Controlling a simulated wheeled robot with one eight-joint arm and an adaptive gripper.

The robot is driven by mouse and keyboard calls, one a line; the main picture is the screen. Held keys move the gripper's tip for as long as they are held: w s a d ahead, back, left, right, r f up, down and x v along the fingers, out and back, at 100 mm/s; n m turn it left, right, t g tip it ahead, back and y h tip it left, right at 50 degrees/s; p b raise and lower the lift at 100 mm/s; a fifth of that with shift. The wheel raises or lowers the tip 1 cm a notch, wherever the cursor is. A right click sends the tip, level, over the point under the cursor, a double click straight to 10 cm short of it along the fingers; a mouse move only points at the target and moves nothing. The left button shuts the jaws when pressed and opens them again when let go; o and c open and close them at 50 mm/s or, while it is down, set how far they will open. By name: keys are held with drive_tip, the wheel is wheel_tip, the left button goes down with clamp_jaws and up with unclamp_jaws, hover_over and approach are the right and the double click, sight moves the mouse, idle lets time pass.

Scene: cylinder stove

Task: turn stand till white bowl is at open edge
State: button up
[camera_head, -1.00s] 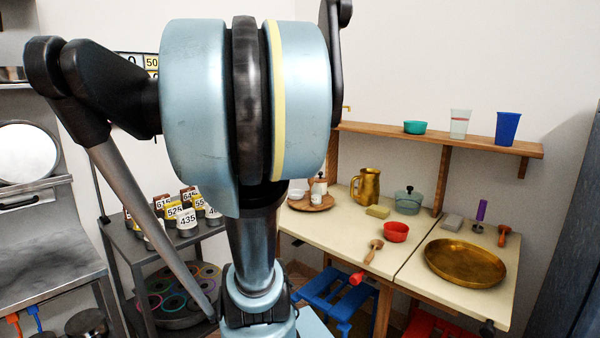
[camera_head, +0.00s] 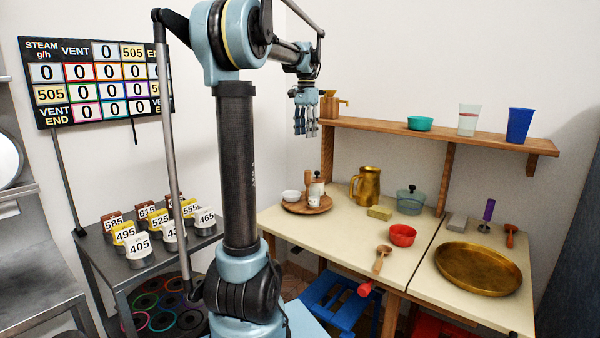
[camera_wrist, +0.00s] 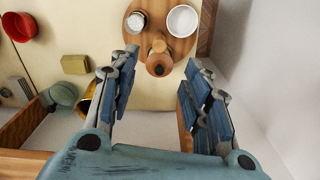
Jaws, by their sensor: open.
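The round wooden stand (camera_head: 299,210) sits on the cream table near its left end. The white bowl (camera_head: 291,195) is on the stand's left side in the head view. In the wrist view the bowl (camera_wrist: 183,21) is at the right of the stand (camera_wrist: 158,20), by the table's end edge (camera_wrist: 208,28). My gripper (camera_head: 305,132) is open and empty, pointing down, high above the table's back near the stand. Its fingers (camera_wrist: 163,66) frame the mill without touching it.
A shelf (camera_head: 390,132) with a teal bowl and cups runs along the back wall, close to my gripper. A brass jug (camera_head: 366,186), a yellow block (camera_head: 380,212) and a lidded pot (camera_head: 410,202) stand right of the stand. A wall is at right in the wrist view.

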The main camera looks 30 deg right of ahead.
drive_tip(key=d, duration=0.2)
approach(307, 171)
drive_tip(key=f, duration=1)
drive_tip(key=shift+w+d+f, duration=0.1)
drive_tip(key=shift+w+d, duration=0.2)
drive_tip(key=shift+w, duration=0.05)
clamp_jaws()
